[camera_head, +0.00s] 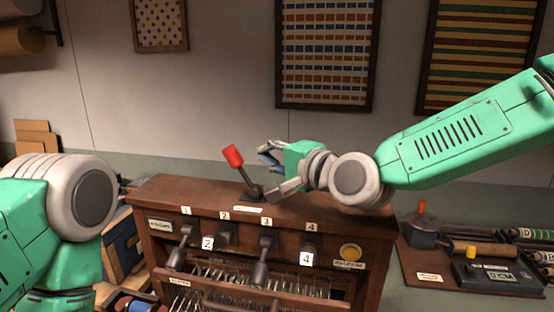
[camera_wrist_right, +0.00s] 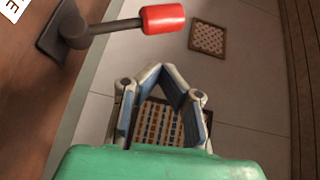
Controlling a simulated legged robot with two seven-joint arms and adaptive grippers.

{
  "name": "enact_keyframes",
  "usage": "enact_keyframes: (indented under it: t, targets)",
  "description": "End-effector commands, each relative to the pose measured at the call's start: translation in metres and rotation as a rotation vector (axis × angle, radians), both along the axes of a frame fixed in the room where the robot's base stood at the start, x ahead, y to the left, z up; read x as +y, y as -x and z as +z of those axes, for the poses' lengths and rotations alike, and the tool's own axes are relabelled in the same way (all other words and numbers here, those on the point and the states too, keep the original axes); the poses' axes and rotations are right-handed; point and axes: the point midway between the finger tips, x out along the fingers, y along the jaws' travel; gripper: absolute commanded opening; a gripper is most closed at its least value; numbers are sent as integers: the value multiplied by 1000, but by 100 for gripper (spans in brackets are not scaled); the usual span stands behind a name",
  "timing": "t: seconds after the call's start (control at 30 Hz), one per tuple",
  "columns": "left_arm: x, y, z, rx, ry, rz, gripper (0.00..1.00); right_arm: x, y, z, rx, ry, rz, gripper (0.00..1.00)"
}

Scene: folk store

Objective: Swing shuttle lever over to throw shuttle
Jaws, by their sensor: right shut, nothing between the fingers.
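The shuttle lever with a red knob (camera_head: 233,156) stands on top of the wooden loom box (camera_head: 170,195). In the head view it tilts to the left. The red knob also shows in the right wrist view (camera_wrist_right: 163,19), at the top, with its dark pivot at the upper left. My right gripper (camera_head: 266,152) is just right of the lever, above the box top, with its fingertips pointing left. In the wrist view the right gripper's fingers (camera_wrist_right: 160,70) meet at the tips, with nothing between them, apart from the knob. My left arm shows at the left edge, but its gripper is out of view.
The box front carries several numbered levers, a yellow button (camera_head: 350,252) and a rack of wires below. A board with a dark device (camera_head: 498,276) and spools lies at the right. Framed textiles (camera_head: 327,52) hang on the wall behind.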

Motion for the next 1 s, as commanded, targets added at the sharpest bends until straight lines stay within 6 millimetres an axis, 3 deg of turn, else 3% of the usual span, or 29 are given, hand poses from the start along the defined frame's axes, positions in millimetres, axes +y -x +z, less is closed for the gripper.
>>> enact_keyframes:
  t: [0.5, 1.0]
  targets:
    - [2, 0, -1, 1, 2, 1, 46, -60, 71, 6, 2, 4, 0, 0]
    - [2, -3, -2, 2, 2, 1, 46, -68, 81, 6, 1, 6, 1, 0]
